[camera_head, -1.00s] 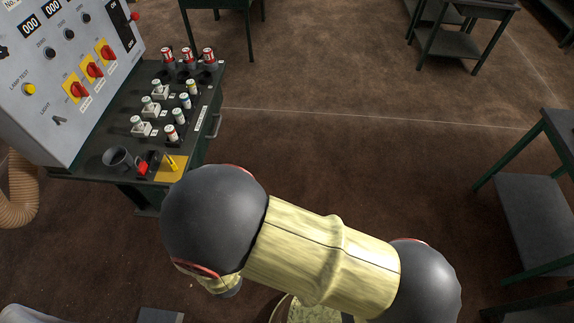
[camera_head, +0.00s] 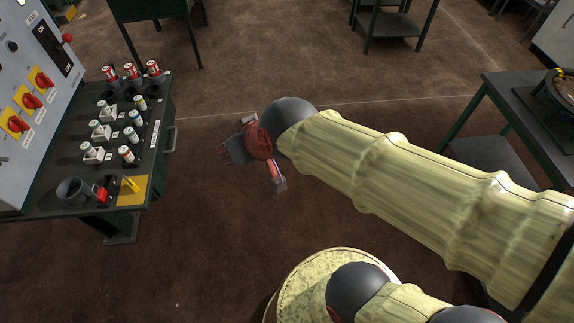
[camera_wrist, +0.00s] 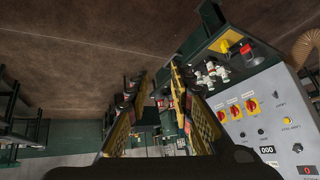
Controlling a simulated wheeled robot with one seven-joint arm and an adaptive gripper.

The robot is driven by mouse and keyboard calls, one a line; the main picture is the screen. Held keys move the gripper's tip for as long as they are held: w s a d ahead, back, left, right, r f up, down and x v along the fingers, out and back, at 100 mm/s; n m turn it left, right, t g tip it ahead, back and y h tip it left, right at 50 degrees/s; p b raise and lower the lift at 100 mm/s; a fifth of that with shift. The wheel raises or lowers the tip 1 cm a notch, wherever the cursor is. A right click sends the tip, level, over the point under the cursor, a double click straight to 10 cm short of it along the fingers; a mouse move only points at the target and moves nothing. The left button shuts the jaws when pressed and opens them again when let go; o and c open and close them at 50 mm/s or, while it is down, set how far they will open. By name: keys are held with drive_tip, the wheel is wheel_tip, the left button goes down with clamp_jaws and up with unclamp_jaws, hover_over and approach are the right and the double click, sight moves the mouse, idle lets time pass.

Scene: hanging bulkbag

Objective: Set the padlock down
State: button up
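My gripper (camera_head: 256,170) is in the air to the right of the bench, over the floor and well apart from the block. In the wrist view my gripper (camera_wrist: 156,78) has its two fingers spread, with a gap between them. I see nothing held in it.
A dark table (camera_head: 515,100) stands at right. Open brown floor lies between.

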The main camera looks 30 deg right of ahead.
drive_tip(key=s+d+r+m+g+h, duration=0.1)
drive_tip(key=s+d+g+h, duration=0.1)
drive_tip(key=s+d, duration=0.5)
drive_tip(key=s, duration=0.3)
drive_tip(key=shift+s+d, duration=0.3)
drive_tip(key=shift+d, duration=0.05)
drive_tip(key=shift+a, duration=0.1)
